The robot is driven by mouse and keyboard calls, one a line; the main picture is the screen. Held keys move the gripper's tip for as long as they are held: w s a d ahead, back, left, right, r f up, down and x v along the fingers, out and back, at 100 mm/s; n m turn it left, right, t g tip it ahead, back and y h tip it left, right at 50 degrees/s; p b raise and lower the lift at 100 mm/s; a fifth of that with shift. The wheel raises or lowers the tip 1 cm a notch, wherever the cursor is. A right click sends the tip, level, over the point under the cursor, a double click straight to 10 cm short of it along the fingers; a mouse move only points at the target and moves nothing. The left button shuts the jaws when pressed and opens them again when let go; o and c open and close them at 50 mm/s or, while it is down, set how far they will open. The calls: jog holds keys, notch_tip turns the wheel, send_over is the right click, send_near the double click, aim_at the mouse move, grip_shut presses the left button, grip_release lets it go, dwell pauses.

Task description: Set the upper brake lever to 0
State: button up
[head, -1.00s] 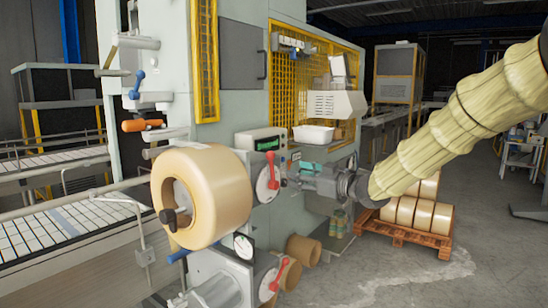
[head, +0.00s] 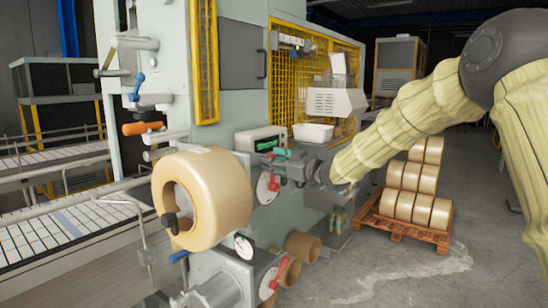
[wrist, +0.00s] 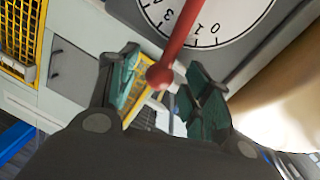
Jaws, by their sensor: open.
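In the wrist view the red lever (wrist: 179,42) ends in a ball knob, and the dial (wrist: 215,15) shows 0, 1 and 3. The lever crosses the scale between 1 and 3. My gripper (head: 268,158) is at the dial's upper part and hides part of the lever in the head view. In the wrist view my gripper (wrist: 160,88) is open, with the knob between its green-padded fingers, seemingly not gripped.
A second red lever (head: 273,284) with its own dial sits lower down. The large tan tape roll (head: 222,195) stands close left of the upper dial. A display box (head: 259,139) is just above my gripper. A pallet of rolls (head: 405,229) stands right.

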jog(key=shift+w+a, duration=0.15)
jog(key=shift+w, duration=0.05)
